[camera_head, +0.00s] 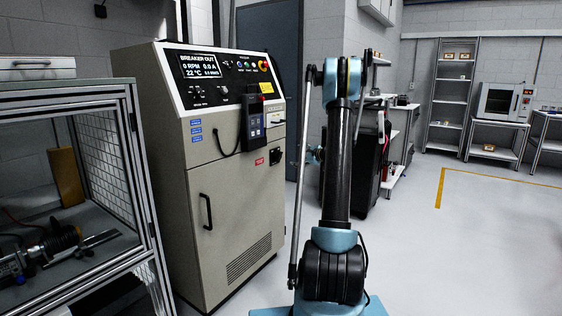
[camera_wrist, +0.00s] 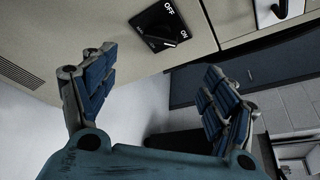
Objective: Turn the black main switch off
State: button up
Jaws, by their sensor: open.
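The black main switch (camera_wrist: 160,22) is on the beige cabinet face at the top of the wrist view, with white OFF and ON labels on its plate. Its dark handle lies toward the ON label. In the head view the switch (camera_head: 276,156) is a small black square on the right part of the cabinet front, beside a red label. My gripper (camera_wrist: 155,78) is open and empty. Its blue-padded fingers are spread wide, below and apart from the switch in the wrist view. The fingers cannot be made out clearly in the head view.
The beige control cabinet (camera_head: 232,215) has a sloped panel reading BREAKER OUT and a hanging pendant (camera_head: 253,122) above the switch. A mesh-sided test bench (camera_head: 105,150) stands at left. A black cabinet (camera_head: 365,155) stands behind my arm. Floor at right is clear.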

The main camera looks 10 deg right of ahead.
aim_at(281, 157)
jog(key=x, duration=1.5)
jog(key=shift+w+a+f, duration=0.1)
jog(key=shift+w+a, duration=0.1)
jog(key=c, duration=1.1)
